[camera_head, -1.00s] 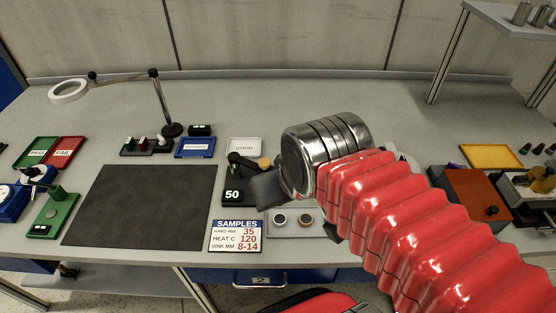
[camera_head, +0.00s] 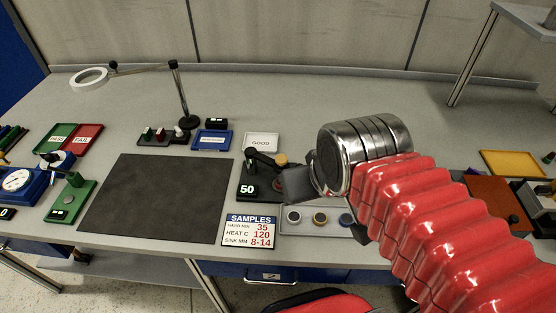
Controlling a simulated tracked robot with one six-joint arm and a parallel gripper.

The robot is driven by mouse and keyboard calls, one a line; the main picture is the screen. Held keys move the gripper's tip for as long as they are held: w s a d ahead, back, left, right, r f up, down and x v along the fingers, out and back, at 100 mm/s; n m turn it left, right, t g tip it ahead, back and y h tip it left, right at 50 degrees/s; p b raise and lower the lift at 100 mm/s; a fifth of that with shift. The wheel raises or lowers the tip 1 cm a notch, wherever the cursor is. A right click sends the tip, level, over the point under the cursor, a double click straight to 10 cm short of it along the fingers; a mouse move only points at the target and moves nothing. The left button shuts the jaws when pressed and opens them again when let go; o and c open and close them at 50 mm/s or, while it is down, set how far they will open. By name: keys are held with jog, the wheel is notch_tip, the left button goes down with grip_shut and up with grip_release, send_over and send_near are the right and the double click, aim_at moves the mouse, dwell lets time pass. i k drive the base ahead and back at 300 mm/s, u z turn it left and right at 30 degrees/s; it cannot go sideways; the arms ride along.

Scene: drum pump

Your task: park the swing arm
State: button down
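A ring-headed swing arm stands at the back left: a white ring (camera_head: 90,78) on a thin rod joined to the top of an upright post (camera_head: 180,92) with a round black base. Its ring points left, over bare bench. A black device (camera_head: 250,189) reading 50 also carries a short black arm with an orange-brown knob (camera_head: 282,160); I cannot tell which arm the task means. My gripper (camera_head: 297,183) shows as a grey finger just right of the black device, below my silver wrist. Whether it touches the device is unclear. Its opening is hidden.
A dark mat (camera_head: 158,198) lies left of the black device. A SAMPLES card (camera_head: 249,230) and a tray of round discs (camera_head: 320,218) are at the front. Green PASS (camera_head: 56,137) and red FAIL (camera_head: 84,138) trays, a blue tray (camera_head: 212,140) and a GOOD tray (camera_head: 261,142) stand around.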

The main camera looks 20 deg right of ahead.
aim_at(251, 152)
jog(key=z, duration=0.3)
jog(key=k, duration=1.3)
jog(key=u, duration=0.7)
jog(key=i, duration=1)
jog(key=u, duration=0.05)
